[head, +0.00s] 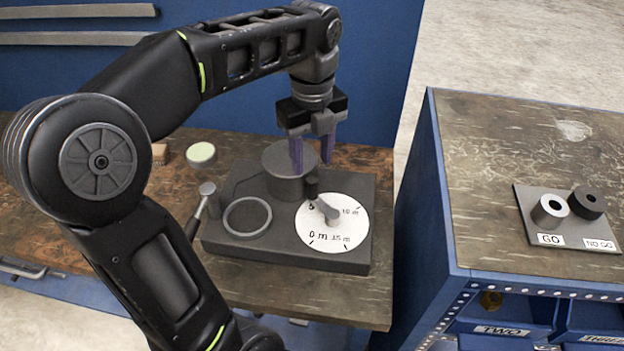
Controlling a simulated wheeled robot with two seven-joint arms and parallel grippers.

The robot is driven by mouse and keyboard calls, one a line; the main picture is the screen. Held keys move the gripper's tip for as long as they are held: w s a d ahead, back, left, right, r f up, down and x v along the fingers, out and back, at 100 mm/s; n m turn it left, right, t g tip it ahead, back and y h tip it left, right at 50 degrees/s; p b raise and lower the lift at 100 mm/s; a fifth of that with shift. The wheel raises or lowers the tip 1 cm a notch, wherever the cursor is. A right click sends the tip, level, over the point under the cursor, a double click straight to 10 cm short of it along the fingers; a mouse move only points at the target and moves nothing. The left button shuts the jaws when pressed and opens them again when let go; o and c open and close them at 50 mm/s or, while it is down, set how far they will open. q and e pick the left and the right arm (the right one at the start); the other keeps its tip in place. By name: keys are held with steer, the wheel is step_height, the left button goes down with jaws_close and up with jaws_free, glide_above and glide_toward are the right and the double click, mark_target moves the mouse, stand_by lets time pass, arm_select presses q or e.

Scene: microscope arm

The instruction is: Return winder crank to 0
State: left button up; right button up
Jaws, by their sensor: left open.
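The winder is a dark grey base (285,245) on the wooden bench, with a round dark drum (284,165) at its back. A white dial (345,238) on it is marked 0 m, 5, 10 m and 15 m. The winder crank (325,210) is a grey arm over the dial, pointing up-left toward the 5 mark, with a dark knob at its end. My left gripper (312,160) points down, open, its purple fingers above and behind the crank knob, near the drum. It appears empty; exact contact cannot be told.
A grey ring (247,216) lies on the base's left part. A lever (204,203) stands at its left edge. A pale green-topped disc (201,154) sits behind. A blue cabinet at right holds a gauge plate (570,228) labelled GO and NO GO.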

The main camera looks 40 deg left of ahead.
mark_target(312, 179)
arm_select(q)
step_height(312, 179, down, 7)
steer(key=shift+f, duration=0.2)
steer(key=shift+c, duration=0.5)
jaws_close()
stand_by(1.1)
